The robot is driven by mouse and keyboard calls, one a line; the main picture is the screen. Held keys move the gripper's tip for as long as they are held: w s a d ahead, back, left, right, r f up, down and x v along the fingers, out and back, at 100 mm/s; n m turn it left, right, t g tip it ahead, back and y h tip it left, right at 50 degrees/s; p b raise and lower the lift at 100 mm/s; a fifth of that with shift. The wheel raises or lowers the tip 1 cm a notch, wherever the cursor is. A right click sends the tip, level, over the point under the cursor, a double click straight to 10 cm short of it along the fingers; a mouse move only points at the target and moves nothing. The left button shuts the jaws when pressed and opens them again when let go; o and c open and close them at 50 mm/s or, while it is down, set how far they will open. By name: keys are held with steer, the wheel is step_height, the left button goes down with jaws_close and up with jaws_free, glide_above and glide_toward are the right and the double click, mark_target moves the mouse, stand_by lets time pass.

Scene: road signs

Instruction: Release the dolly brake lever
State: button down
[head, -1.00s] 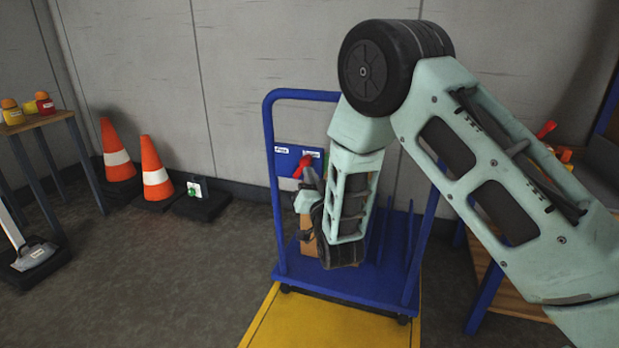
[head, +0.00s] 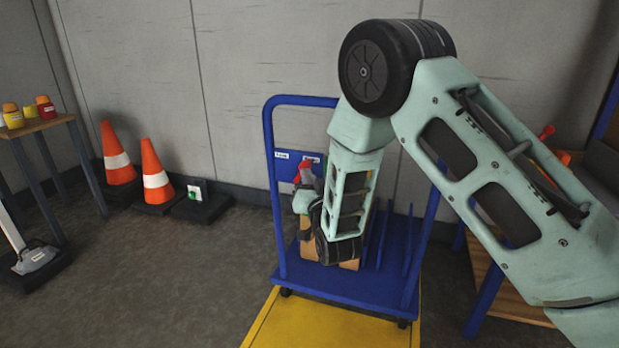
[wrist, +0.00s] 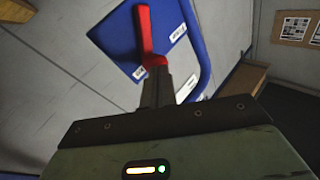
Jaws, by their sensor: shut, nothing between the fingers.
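The blue dolly (head: 345,285) stands by the back wall with its upright tube frame and a blue panel (head: 284,168). The red brake lever (head: 306,170) is on that panel, partly hidden by my arm. In the wrist view the lever (wrist: 145,32) shows as a red bar rising from a red pivot, beside white labels on the panel. My gripper (head: 304,188) is shut and empty, just below the lever. In the wrist view its dark fingers (wrist: 155,82) point at the pivot end. I cannot tell whether they touch it.
A wooden box (head: 308,250) sits on the dolly deck, partly behind my arm. A yellow floor patch (head: 330,325) lies in front. Two orange cones (head: 155,172) stand left by the wall. A wooden table (head: 40,125) is far left.

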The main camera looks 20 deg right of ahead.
steer(key=shift+r, duration=0.15)
steer(key=w+a+n+g+p, duration=0.1)
steer(key=n+p, duration=0.1)
steer(key=p, duration=0.1)
steer(key=a+r+n+g+p, duration=0.1)
steer(key=n+g+p, duration=0.1)
steer(key=p, duration=0.2)
steer(key=w+a+r+n+g+p, duration=0.1)
steer(key=n+p, duration=0.1)
steer(key=p, duration=0.2)
steer(key=shift+w+a+r+n+g, duration=0.1)
steer(key=shift+w+a+n+g, duration=0.2)
steer(key=shift+w+a+g, duration=0.1)
steer(key=shift+s, duration=0.1)
